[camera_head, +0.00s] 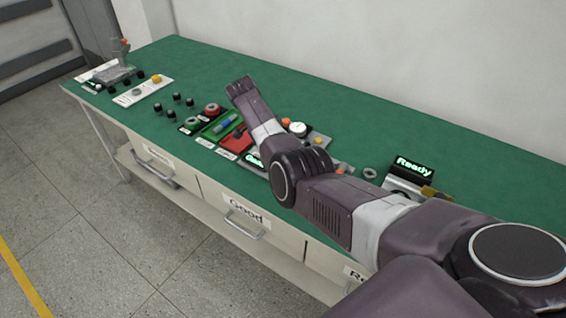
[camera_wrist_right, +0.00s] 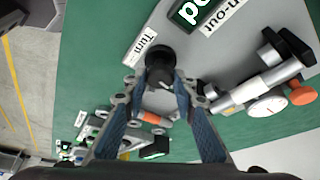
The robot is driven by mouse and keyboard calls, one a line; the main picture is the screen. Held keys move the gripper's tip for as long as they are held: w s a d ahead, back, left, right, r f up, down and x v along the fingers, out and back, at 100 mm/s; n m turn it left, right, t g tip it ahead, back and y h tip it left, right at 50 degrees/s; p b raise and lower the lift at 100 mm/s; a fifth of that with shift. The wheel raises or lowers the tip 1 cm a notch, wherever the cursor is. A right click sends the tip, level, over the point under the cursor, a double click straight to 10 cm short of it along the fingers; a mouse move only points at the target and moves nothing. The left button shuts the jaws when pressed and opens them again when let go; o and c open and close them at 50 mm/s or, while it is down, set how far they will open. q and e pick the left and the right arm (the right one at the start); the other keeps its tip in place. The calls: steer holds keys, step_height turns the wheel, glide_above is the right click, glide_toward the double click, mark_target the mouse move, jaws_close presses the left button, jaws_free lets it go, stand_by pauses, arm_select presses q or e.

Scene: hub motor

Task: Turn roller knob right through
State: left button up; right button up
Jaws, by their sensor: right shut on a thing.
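The black roller knob (camera_wrist_right: 160,58) stands beside a white "Turn" label (camera_wrist_right: 140,46) in the right wrist view. My right gripper (camera_wrist_right: 160,82) is shut on the knob, with its blue-padded fingers on either side of it. The hold is partly hidden by the fingers. In the head view my right arm reaches in from the right over the bench and hides the knob and the fingertips. My left gripper is in neither view.
A dial gauge (camera_wrist_right: 267,106) on a silver shaft, with an orange knob (camera_wrist_right: 302,95), is close to the right gripper. A lit display (camera_wrist_right: 195,11) is near the knob. The green bench (camera_head: 330,90) holds a green tray (camera_head: 222,126) and a "Ready" display (camera_head: 413,167). The bench's back strip is clear.

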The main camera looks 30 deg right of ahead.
steer(key=shift+w+r, duration=0.15)
steer(key=o, duration=1.1)
steer(key=shift+o, duration=0.2)
steer(key=v, duration=1.2)
